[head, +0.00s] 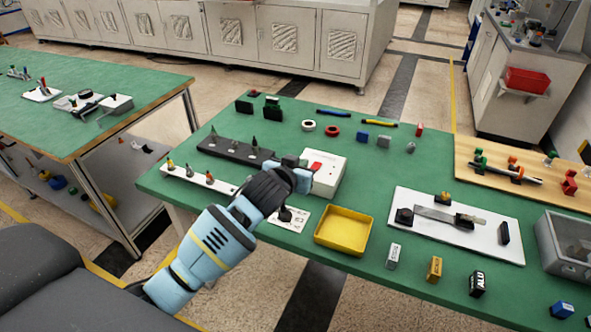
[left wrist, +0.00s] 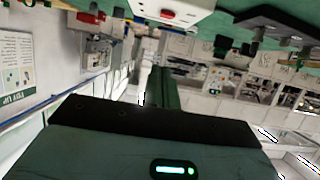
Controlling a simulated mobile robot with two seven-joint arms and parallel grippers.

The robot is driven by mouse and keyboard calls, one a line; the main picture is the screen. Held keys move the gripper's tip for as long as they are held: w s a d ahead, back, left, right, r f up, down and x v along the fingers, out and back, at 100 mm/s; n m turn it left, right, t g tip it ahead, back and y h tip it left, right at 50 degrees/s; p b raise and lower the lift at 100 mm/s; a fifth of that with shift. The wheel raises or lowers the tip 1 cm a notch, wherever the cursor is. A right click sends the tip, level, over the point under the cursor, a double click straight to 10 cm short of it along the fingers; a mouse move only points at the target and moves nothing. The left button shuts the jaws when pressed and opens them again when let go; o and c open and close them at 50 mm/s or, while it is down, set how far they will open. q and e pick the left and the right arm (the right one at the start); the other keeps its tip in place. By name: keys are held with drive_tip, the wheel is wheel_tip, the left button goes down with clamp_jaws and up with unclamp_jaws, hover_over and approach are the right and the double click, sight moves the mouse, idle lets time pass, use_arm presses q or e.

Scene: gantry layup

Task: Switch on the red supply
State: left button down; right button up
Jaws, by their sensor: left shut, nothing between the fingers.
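The red supply is a white box with a red switch on top (head: 326,176), standing on the green table left of its middle. The same box with its red part shows upside down at the top edge of the left wrist view (left wrist: 172,8). I cannot tell the switch's position. My left gripper (head: 302,173) is shut and empty, beside the left side of the box in the head view. It hides part of the box's left side, and I cannot tell whether it touches. My right gripper is in neither view.
A yellow tray (head: 343,246) lies in front of the box. A dark rack (head: 233,152) and a white strip with small bottles (head: 197,180) lie to its left. White and red rings (head: 332,132) lie behind. A white board with a tool (head: 480,240) lies to the right.

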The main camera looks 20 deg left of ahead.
sight(312, 167)
use_arm(q)
drive_tip(key=shift+w+r, duration=0.1)
drive_tip(key=shift+w, duration=0.05)
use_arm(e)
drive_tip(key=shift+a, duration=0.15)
use_arm(q)
drive_tip(key=shift+w, duration=0.1)
